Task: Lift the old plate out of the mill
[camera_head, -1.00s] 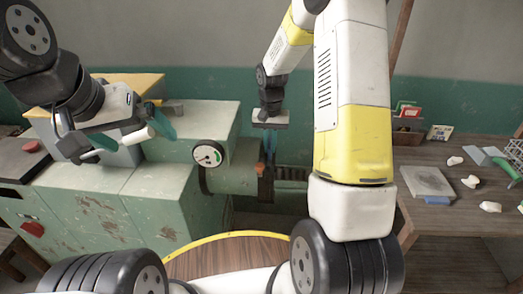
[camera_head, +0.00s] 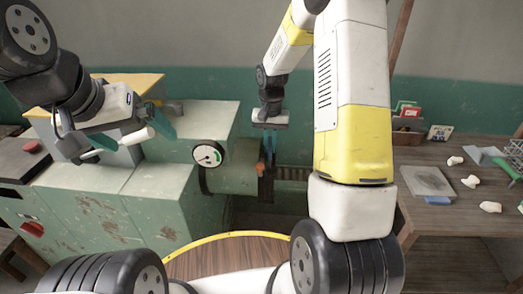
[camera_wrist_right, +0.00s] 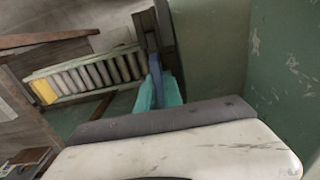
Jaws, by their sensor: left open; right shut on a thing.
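The mill (camera_head: 185,150) is a worn pale green machine with a round gauge and a barrel (camera_head: 232,172) ending in a rusty flange. My right gripper (camera_head: 268,152) points down at that end. In the right wrist view its teal fingertips (camera_wrist_right: 160,92) are shut on the old plate (camera_wrist_right: 152,50), seen edge-on as a narrow blue strip beside a dark frame. The plate's lower part is hidden, and I cannot tell how far it sits in the mill.
A ribbed roller rack (camera_wrist_right: 95,74) lies close beside the plate. At right, a wooden table (camera_head: 460,215) holds a grey slab (camera_head: 427,180), several white clay lumps and a wire basket (camera_head: 516,150). A round wooden top (camera_head: 230,258) with a yellow rim is in front.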

